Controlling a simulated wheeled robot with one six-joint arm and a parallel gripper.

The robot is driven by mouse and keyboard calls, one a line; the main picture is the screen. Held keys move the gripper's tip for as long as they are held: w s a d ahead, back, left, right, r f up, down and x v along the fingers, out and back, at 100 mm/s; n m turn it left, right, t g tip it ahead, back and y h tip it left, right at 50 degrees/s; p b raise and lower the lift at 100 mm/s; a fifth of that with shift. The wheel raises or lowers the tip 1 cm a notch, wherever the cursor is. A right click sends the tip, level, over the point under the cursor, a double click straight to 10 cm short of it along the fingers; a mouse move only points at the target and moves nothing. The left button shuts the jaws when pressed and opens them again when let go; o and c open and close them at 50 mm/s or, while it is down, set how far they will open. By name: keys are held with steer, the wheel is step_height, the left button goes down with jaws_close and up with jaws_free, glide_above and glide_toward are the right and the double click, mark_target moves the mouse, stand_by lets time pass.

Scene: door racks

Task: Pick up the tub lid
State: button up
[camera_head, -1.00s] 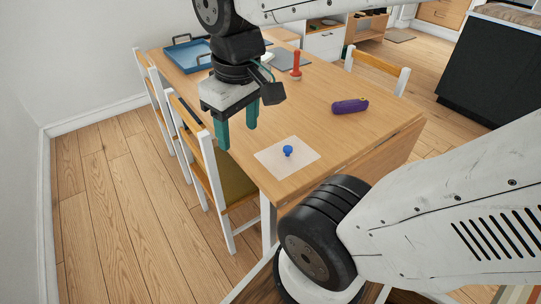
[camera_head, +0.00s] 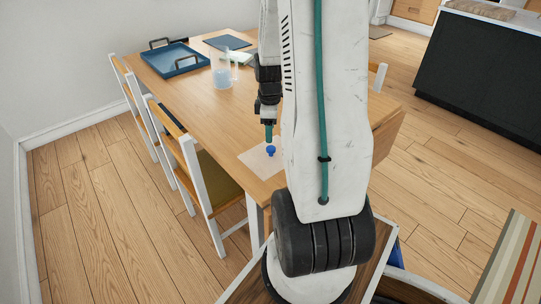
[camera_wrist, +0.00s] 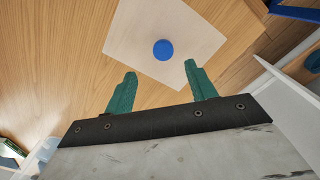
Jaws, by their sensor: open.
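The tub lid (camera_head: 255,164) is a pale, thin square with a round blue knob (camera_head: 271,150). It lies flat on the wooden table near its front edge, with its right part hidden behind my arm in the head view. In the wrist view the whole knob (camera_wrist: 163,50) shows on the pale lid (camera_wrist: 140,28). My gripper (camera_wrist: 160,67) is open and empty, its two green fingers apart with the knob just beyond and between their tips. In the head view my gripper (camera_head: 268,136) appears just above the knob; the exact height gap is hard to tell.
A blue tray (camera_head: 175,60), a clear pitcher (camera_head: 222,72) and a dark flat board (camera_head: 228,42) are on the far part of the table (camera_head: 205,105). Chairs (camera_head: 205,175) line the left side. The tabletop left of the lid is clear.

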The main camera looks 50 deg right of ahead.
mark_target(271, 148)
steer(key=f, duration=0.6)
steer(key=shift+s+a+f, duration=0.15)
steer(key=shift+s+f, duration=0.15)
steer(key=shift+f, duration=0.05)
steer(key=c, duration=1.1)
